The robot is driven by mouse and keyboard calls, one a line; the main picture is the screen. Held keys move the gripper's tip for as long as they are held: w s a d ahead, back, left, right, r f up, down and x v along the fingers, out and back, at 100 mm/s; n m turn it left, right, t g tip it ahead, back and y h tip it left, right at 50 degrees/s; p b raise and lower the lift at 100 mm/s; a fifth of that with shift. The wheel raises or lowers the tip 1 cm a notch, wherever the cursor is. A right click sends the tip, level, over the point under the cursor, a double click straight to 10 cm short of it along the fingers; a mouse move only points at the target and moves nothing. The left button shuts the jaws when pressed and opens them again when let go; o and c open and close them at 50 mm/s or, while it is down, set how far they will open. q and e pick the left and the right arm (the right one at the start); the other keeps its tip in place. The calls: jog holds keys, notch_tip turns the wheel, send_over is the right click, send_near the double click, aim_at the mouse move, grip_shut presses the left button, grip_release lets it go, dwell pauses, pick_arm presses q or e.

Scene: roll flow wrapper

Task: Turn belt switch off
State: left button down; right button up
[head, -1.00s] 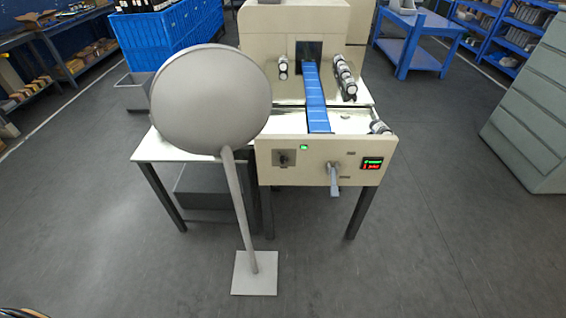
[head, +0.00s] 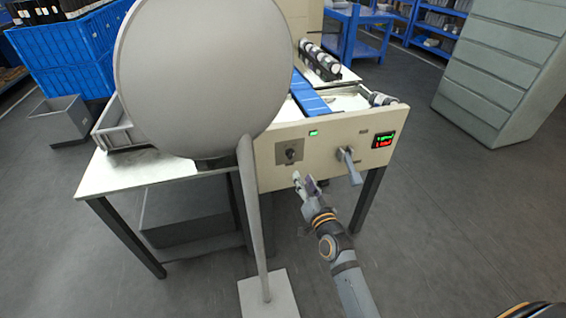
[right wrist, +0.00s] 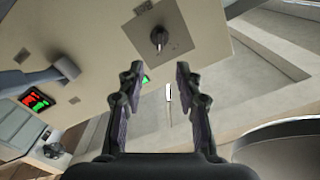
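A dark rotary switch (head: 290,153) sits on a grey plate at the left of the cream front panel (head: 325,148). Its pointer direction is too small to tell in the head view. The switch also shows at the top of the right wrist view (right wrist: 159,37), just beyond the fingertips. A grey lever handle (head: 349,166) sticks out of the panel to its right. A green light (head: 313,133) is lit above. My right gripper (head: 306,182) is open and empty, below and in front of the rotary switch, apart from it. My left gripper is not in view.
A grey round disc on a pole (head: 205,80) with a square base (head: 268,295) stands just left of the panel. A lit display (head: 383,139) is at the panel's right. The blue belt (head: 309,95) runs behind. Floor to the right is clear.

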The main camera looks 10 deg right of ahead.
aim_at(292, 156)
jog(key=w, duration=1)
jog(key=shift+w+a, duration=0.15)
jog(key=shift+a, duration=0.05)
grip_shut()
